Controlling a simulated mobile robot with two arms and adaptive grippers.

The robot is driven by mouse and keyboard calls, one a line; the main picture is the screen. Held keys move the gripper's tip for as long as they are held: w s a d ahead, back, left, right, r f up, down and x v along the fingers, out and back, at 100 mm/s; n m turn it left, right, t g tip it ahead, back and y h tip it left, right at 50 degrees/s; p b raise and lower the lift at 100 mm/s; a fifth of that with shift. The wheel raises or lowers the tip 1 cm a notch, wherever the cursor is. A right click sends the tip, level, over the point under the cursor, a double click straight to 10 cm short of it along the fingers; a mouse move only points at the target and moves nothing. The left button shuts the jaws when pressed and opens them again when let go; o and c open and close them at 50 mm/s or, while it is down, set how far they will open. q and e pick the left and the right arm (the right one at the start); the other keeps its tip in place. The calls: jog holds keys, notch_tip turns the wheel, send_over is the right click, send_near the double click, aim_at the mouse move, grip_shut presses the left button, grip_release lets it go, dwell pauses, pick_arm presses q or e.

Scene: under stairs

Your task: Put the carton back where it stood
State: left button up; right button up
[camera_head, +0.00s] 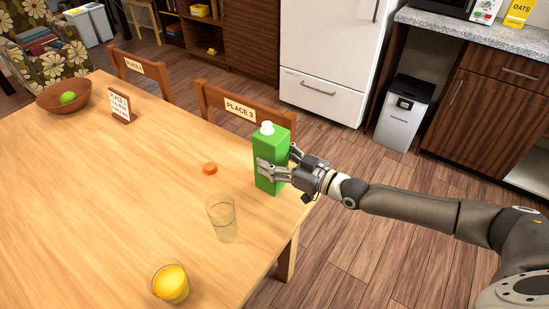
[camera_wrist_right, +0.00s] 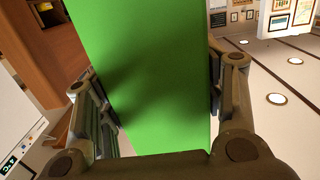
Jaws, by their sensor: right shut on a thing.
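The green carton (camera_head: 268,150) with a white cap stands upright at the right end of the wooden table (camera_head: 110,200), by its corner. My right gripper (camera_head: 274,170) is shut on the carton from the right side. In the right wrist view the green carton (camera_wrist_right: 150,75) fills the space between the two fingers. Whether the carton's base touches the table or is slightly above it, I cannot tell. My left gripper is not in view.
An orange cap (camera_head: 210,169), a clear glass (camera_head: 222,220) and a glass with yellow contents (camera_head: 171,284) are on the table left of the carton. A bowl (camera_head: 64,96) and a place sign (camera_head: 121,105) stand farther back. The table's middle is clear.

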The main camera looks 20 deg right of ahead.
jog(key=shift+f, duration=0.1)
jog(key=o, duration=1.8)
jog(key=v, duration=1.2)
jog(key=shift+s, duration=0.1)
